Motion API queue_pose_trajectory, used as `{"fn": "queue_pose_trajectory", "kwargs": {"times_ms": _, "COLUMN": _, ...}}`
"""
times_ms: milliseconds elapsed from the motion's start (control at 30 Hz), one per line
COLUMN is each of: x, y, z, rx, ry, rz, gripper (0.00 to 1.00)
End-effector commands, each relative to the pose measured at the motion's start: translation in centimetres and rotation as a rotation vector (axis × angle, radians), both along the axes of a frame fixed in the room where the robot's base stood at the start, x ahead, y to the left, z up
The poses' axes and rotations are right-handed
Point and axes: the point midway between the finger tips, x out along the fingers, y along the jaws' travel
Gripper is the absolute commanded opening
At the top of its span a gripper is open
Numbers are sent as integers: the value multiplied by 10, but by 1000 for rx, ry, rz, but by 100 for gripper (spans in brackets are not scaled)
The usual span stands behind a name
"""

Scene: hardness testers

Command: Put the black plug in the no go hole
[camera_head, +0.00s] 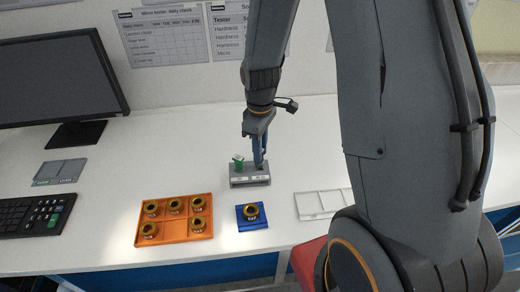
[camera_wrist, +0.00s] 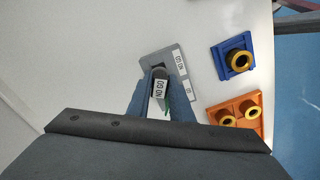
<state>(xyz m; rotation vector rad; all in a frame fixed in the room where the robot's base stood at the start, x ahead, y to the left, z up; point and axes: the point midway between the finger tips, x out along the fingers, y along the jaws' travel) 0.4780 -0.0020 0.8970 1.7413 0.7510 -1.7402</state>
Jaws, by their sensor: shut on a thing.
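The grey block (camera_head: 250,181) stands on the white table, with NO GO and GO labels that show in the wrist view (camera_wrist: 173,54). A green plug (camera_head: 238,161) stands upright at its left side; in the wrist view only a sliver (camera_wrist: 167,108) shows behind the fingers. My gripper (camera_head: 261,163) points down over the block's right side. In the wrist view its blue fingers (camera_wrist: 160,84) are shut on the black plug (camera_wrist: 161,73), which carries a NO GO label. The plug is at the NO GO end; I cannot tell whether its tip is inside the hole.
An orange tray (camera_head: 137,240) with several brass rings is at the front left. A blue holder (camera_head: 243,224) with one ring is in front of the block. A white tray (camera_head: 318,204) lies to the right. A monitor (camera_head: 60,75) and keyboard (camera_head: 35,213) are at left.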

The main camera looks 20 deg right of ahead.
Motion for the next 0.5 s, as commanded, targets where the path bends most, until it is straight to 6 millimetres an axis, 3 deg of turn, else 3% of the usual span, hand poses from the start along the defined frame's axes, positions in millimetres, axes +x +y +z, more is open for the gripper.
{"fn": "queue_pose_trajectory", "kwargs": {"times_ms": 500, "x": 0, "y": 0, "z": -15, "rx": 0, "ry": 1, "rz": 0, "gripper": 0}}
